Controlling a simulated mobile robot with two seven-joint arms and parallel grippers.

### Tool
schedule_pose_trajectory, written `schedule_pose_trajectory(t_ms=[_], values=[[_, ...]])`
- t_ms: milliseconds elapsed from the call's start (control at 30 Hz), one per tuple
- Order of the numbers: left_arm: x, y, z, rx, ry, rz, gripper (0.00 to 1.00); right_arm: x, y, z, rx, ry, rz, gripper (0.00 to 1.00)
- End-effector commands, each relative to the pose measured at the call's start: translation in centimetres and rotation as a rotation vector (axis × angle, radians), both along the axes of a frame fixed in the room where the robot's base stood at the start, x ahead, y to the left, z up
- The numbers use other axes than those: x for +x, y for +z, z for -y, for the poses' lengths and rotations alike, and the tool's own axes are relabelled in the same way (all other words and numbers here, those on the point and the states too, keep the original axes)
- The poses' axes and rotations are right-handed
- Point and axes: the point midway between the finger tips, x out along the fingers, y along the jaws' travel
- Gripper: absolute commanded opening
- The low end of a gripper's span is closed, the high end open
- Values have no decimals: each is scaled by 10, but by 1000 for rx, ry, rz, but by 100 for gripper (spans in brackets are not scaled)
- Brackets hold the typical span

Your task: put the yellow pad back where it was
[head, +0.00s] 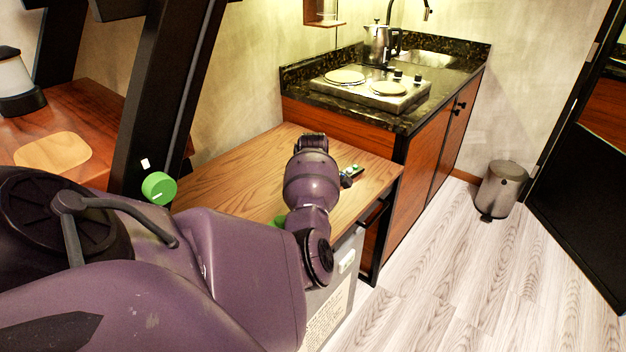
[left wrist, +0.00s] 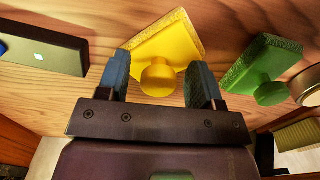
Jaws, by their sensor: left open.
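The yellow pad (left wrist: 166,42) lies on a wood-grained surface in the left wrist view, with its round yellow knob (left wrist: 158,78) toward me. My left gripper (left wrist: 160,64) is open, with one finger on each side of the pad's knob. I see no grip on the pad, and I cannot tell how far the fingers are from the surface. In the head view my purple arm reaches over the wooden table and hides the yellow pad. My right gripper is in neither view.
A green pad with a knob (left wrist: 262,70) is close to the right finger. A dark device (left wrist: 42,48) lies to the left. In the head view, the wooden table (head: 235,165) adjoins the kitchen counter with a cooktop (head: 372,90). A bin (head: 502,188) stands on the floor.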

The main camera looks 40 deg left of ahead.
Motion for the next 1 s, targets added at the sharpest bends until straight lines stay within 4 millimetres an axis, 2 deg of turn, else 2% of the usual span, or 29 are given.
schedule_pose_trajectory(t_ms=[167,400,700,1000], values=[[1,13,0,0,0,3,60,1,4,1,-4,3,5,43],[1,59,-1,2,0,8,60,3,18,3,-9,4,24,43],[1,108,0,1,0,5,60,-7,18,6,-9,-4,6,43],[0,124,0,0,0,1,60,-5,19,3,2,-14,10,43]])
